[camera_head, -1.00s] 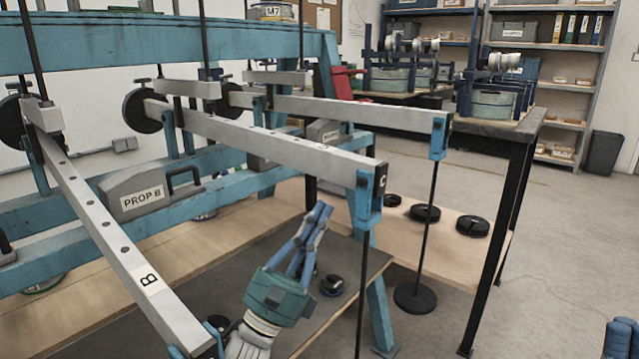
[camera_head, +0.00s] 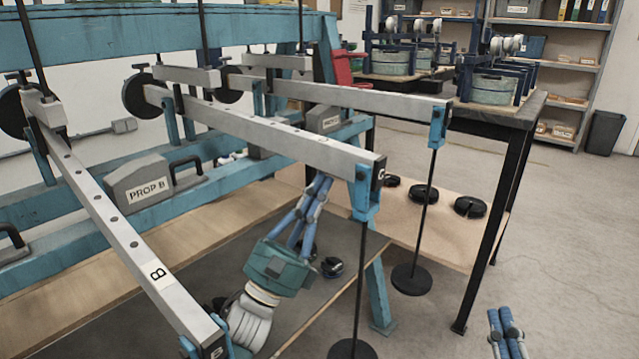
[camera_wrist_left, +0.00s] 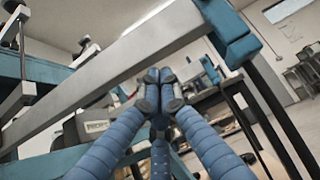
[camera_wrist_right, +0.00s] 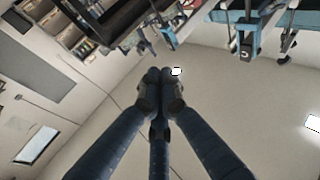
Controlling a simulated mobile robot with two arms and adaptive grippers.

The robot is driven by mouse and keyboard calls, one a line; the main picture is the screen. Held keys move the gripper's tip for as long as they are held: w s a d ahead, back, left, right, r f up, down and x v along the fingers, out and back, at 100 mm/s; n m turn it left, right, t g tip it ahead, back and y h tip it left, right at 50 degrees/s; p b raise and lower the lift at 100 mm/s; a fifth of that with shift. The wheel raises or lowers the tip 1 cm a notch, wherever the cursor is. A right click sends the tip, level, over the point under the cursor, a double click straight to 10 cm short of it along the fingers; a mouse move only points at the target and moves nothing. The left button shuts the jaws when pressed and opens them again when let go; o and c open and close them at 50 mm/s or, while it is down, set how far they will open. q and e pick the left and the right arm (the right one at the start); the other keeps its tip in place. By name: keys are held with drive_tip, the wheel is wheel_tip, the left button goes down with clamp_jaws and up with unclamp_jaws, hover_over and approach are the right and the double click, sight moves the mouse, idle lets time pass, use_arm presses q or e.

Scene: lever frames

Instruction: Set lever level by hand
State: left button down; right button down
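Several long grey lever bars run out from the blue frame. The nearest bar, marked B (camera_head: 115,225), is at the left; the middle bar (camera_head: 270,138), with an end label like C, reaches out to the right. A farther bar (camera_head: 350,97) lies behind it. Each of the two right bars has a rod with a black disc hanging from its end. My left gripper (camera_head: 322,182) points up just beneath the middle bar, fingers together and empty; contact is unclear. A bar crosses above its fingertips in the left wrist view (camera_wrist_left: 160,85). My right gripper (camera_head: 502,318) is low at right, shut and empty.
Grey PROP B block (camera_head: 140,192) sits on the frame's lower beam. Black disc weights (camera_head: 470,207) lie on the wooden board at right. A dark workbench (camera_head: 530,105) with similar rigs stands behind. The floor at right is open.

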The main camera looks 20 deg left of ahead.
drive_tip(key=shift+w+f+g, duration=0.1)
drive_tip(key=shift+f+g, duration=0.2)
drive_tip(key=shift+f, duration=0.2)
use_arm(q)
drive_tip(key=shift+r, duration=0.1)
